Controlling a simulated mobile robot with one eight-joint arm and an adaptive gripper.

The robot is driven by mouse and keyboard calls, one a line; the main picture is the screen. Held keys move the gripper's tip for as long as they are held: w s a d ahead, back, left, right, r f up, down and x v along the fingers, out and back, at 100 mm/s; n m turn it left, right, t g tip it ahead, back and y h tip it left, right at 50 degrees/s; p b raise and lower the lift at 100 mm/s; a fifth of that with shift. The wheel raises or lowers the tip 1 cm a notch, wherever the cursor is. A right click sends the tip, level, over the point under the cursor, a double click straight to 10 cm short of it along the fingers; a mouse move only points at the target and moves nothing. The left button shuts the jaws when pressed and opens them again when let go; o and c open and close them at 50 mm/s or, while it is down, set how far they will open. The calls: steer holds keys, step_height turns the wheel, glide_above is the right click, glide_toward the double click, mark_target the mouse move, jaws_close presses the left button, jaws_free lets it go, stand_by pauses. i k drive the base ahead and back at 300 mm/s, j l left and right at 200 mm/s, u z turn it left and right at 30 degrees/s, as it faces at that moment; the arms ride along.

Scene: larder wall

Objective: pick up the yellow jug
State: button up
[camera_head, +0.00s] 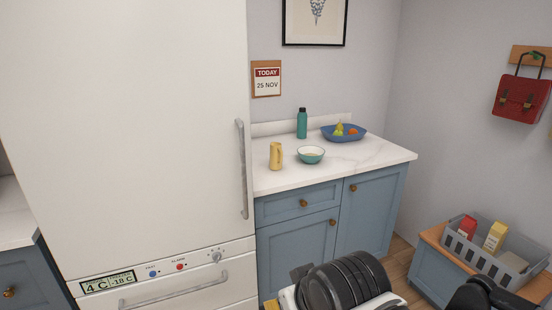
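The yellow jug (276,156) stands upright on the white marbled countertop (378,160), near its left end beside the fridge. It is pale yellow and tall, and it looks small from here. Nothing stands in front of it. Dark parts of my own arm show at the bottom edge of the head view, well below and apart from the jug. No gripper fingers can be made out.
A teal and white bowl (311,155) stands just right of the jug. A teal bottle (302,124) and a blue fruit dish (330,137) are behind. The tall white fridge (130,120) with its handle (242,170) borders the counter's left. A grey crate (481,263) stands lower right.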

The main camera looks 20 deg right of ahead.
mark_target(276, 154)
steer(key=i+l, duration=1)
steer(key=i, duration=0.25)
steer(key=i+l, duration=0.5)
steer(key=i, duration=0.1)
